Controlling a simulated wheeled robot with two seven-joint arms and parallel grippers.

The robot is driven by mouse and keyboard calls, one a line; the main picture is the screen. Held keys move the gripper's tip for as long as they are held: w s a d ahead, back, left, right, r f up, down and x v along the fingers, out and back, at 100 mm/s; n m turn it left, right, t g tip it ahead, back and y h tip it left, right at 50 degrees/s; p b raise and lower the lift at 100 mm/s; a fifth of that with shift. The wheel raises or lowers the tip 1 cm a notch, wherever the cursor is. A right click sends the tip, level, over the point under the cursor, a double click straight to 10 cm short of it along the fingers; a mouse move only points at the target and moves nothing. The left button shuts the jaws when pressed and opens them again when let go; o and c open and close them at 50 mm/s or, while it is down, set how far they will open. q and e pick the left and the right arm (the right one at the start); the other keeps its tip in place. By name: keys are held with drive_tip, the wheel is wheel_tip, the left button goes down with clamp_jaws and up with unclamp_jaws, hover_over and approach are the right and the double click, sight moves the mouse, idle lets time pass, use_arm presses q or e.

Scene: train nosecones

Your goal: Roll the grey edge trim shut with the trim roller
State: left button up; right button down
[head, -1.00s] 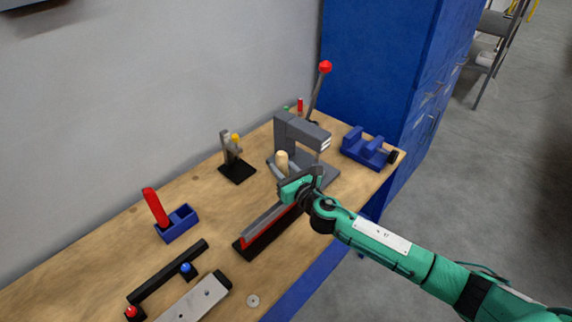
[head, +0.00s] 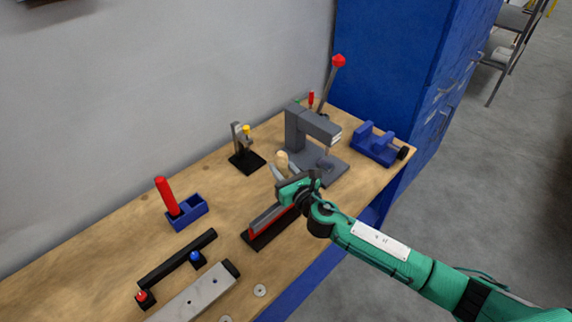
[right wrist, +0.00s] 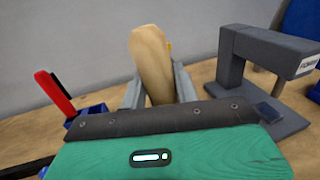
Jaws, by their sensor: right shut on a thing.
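The grey edge trim (head: 268,216) is a long grey strip above a red band on a black base, near the front edge of the bench. My right gripper (head: 281,176) is shut on the trim roller, whose pale wooden handle (head: 282,159) stands up between the fingers at the far end of the trim. In the right wrist view the tilted handle (right wrist: 152,62) shows between two grey fingers. The roller's lower end is hidden behind the gripper, so I cannot tell whether it touches the trim. My left gripper is out of view.
A grey press (head: 314,130) with a red-knobbed lever stands just beyond the gripper. A blue fixture (head: 375,145) is at the right end, a black-based clamp (head: 246,160) behind, and a blue holder (head: 188,213) with a red handle at left. A metal bar (head: 195,292) lies in front.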

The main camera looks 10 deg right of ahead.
drive_tip(key=shift+f, duration=0.1)
idle(0.3)
drive_tip(key=shift+s+a, duration=0.1)
drive_tip(key=shift+s, duration=0.05)
drive_tip(key=shift+s+a+p, duration=0.3)
drive_tip(key=shift+s+a, duration=0.45)
drive_tip(key=shift+a, duration=0.35)
drive_tip(key=shift+s+a+p, duration=0.3)
drive_tip(key=shift+s+a, duration=0.5)
drive_tip(key=shift+a, duration=0.35)
drive_tip(key=shift+s+a+p, duration=0.3)
drive_tip(key=shift+s+a, duration=0.55)
drive_tip(key=shift+a, duration=0.25)
